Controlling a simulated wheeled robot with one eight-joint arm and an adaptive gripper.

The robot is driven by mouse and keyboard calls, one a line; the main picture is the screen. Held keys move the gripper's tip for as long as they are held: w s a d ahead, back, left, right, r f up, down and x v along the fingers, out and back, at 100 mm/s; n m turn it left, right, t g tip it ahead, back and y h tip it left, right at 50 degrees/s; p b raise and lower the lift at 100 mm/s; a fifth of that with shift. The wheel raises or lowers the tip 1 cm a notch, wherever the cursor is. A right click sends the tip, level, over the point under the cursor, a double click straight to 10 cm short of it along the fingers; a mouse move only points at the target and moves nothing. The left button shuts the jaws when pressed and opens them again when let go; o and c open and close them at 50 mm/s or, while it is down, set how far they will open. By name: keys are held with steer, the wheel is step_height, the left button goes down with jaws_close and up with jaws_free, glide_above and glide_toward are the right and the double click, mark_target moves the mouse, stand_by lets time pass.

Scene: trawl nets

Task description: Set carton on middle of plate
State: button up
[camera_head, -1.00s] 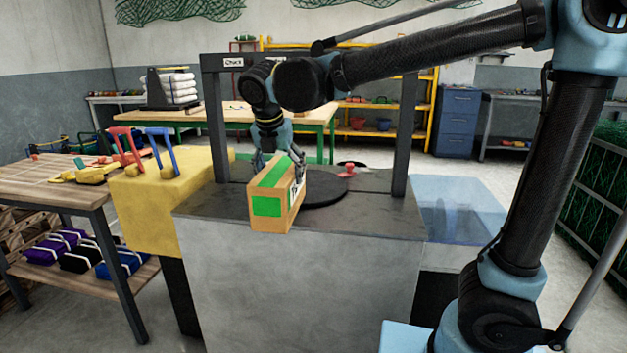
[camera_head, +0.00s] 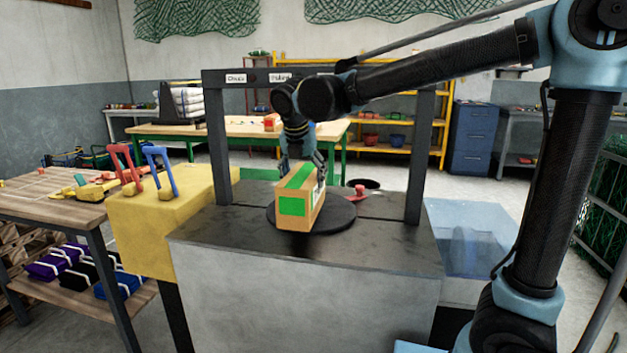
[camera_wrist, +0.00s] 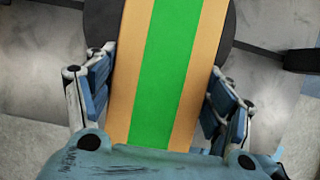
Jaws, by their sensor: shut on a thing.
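The carton (camera_head: 296,206) is a tan box with a green stripe on top and a green patch on its end. In the head view it is over the left-middle of the plate (camera_head: 341,219), a dark round disc on the grey worktop. I cannot tell whether its underside touches the plate. My gripper (camera_head: 304,168) is shut on the carton's far part from above. In the wrist view the carton (camera_wrist: 160,75) lies between my two fingers (camera_wrist: 160,110), and a bit of the dark plate (camera_wrist: 102,22) shows beside it.
A dark frame (camera_head: 415,160) stands over the worktop (camera_head: 230,225), with a post on each side. A small red piece (camera_head: 359,191) is behind the plate. A yellow block (camera_head: 180,208) with red and blue handles is at left, and a clear blue panel (camera_head: 470,240) at right.

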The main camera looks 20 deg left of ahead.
mark_target(310, 164)
steer(key=w, duration=0.6)
steer(key=w+a, duration=0.1)
steer(key=w, duration=0.3)
steer(key=shift+a, duration=0.1)
steer(key=shift+f, duration=1.75)
steer(key=o, duration=2.1)
steer(key=shift+v, duration=3.75)
steer(key=shift+s, duration=0.1)
